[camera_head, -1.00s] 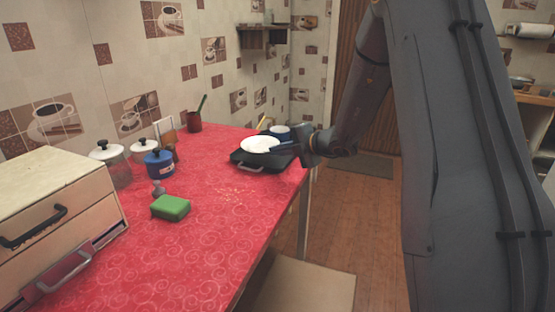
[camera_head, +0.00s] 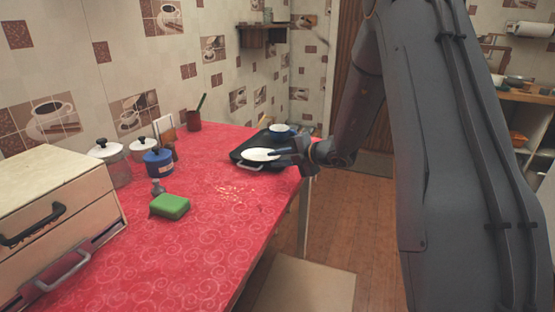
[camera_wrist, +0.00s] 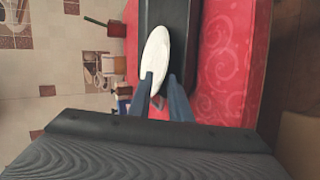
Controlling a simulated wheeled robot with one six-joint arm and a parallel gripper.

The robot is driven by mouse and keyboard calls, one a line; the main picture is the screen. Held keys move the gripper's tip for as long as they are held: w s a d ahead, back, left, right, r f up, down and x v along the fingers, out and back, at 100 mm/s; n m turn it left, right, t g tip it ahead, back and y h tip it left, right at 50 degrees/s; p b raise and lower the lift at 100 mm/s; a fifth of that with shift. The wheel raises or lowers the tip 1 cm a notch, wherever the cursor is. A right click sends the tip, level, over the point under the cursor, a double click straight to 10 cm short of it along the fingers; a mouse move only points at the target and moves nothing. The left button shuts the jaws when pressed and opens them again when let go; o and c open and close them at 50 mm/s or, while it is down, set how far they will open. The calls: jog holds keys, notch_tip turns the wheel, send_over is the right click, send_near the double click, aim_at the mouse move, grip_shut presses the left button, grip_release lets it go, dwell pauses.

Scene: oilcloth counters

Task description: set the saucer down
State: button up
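The white saucer (camera_head: 261,155) is tilted, above or at the near part of the black tray (camera_head: 238,150); contact with the tray cannot be told. My gripper (camera_head: 282,153) reaches in from the right and is shut on the saucer's edge. In the wrist view the saucer (camera_wrist: 157,48) shows as a narrow ellipse, its lower rim between the two fingers of my gripper (camera_wrist: 160,78). The dark tray (camera_wrist: 178,20) lies behind it.
A blue-and-white bowl (camera_head: 281,131) is at the tray's far side. A green sponge (camera_head: 170,206), a blue canister (camera_head: 159,163), white-lidded jars and a drawer box (camera_head: 60,215) stand to the left. The red counter (camera_head: 225,215) is clear in its middle and near parts.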

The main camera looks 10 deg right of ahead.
jog(key=shift+s+f, duration=0.1)
jog(key=shift+f, duration=0.05)
jog(key=shift+s+d+r, duration=0.15)
jog(key=shift+d+r, duration=0.05)
jog(key=shift+r, duration=0.25)
jog(key=v, duration=1.1)
jog(key=s+a+f+n+g+h, duration=0.1)
jog(key=s+a+n+g, duration=0.35)
jog(key=s+n, duration=0.6)
jog(key=s+a+n+g, duration=0.45)
jog(key=s+n, duration=0.45)
jog(key=n, duration=0.3)
jog(key=s+d+n+h, duration=0.3)
jog(key=s+n, duration=0.3)
jog(key=n, duration=0.5)
jog(key=s+d+n+g+h, duration=0.1)
jog(key=s+d+n+h, duration=0.2)
jog(key=s+n, duration=0.4)
jog(key=n, duration=0.4)
jog(key=shift+s+f+g+h+p, duration=0.2)
jog(key=shift+f+g+h+p, duration=0.1)
jog(key=shift+h+p, duration=0.1)
jog(key=shift+d+n, duration=0.1)
jog(key=shift+n, duration=0.15)
